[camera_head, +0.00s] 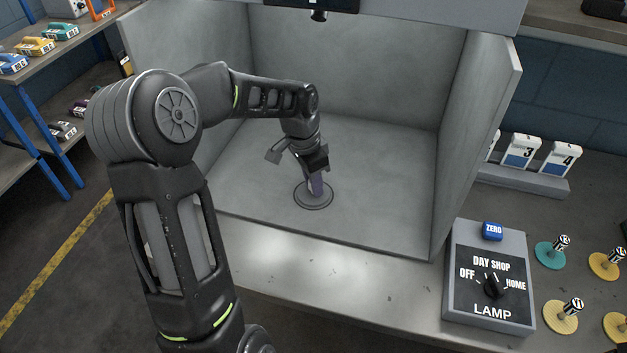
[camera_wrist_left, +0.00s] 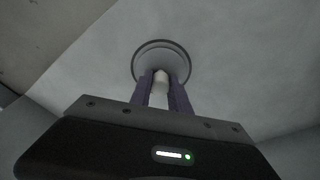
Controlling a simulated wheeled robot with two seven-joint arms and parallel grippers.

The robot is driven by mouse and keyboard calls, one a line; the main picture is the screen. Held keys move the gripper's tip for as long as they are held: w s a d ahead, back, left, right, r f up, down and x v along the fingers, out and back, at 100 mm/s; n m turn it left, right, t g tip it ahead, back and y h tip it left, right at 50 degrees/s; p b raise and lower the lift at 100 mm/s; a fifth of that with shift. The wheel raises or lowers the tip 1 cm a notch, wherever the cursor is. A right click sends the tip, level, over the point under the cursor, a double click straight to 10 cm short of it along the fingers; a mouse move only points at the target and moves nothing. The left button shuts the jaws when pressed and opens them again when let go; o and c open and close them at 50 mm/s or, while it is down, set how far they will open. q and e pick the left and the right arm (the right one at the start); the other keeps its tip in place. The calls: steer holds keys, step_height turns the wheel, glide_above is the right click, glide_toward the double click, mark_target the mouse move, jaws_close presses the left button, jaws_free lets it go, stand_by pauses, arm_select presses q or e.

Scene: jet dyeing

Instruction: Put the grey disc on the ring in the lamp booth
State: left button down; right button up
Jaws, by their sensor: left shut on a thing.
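The lamp booth (camera_head: 350,75) is a grey open-fronted box in the head view. On its floor a dark round outline, the ring (camera_head: 313,207), shows below my left gripper (camera_head: 316,187). My left gripper is shut on the pale upright stem of the grey disc (camera_wrist_left: 160,56), which shows beyond its purple fingers (camera_wrist_left: 161,92) in the left wrist view. The disc is at the ring and looks nearly concentric with it. I cannot tell whether it touches the ring or hangs just above. The fingers hide part of the disc. My right gripper is not in view.
A lamp control box (camera_head: 490,285) with a rotary knob and a blue ZERO button (camera_head: 493,231) stands right of the booth. Teal (camera_head: 550,254) and yellow discs (camera_head: 561,317) with numbered stems lie beside it. A rack of numbered cards (camera_head: 525,180) is behind. Booth side walls flank my arm.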

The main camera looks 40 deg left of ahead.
mark_target(307, 195)
arm_select(q)
steer(key=shift+f, duration=0.2)
steer(key=c, duration=1.2)
jaws_free()
steer(key=shift+c, duration=0.2)
steer(key=shift+r, duration=0.15)
step_height(307, 195, up, 12)
steer(key=s+b, duration=0.1)
steer(key=shift+s+a, duration=0.3)
steer(key=shift+a, duration=0.1)
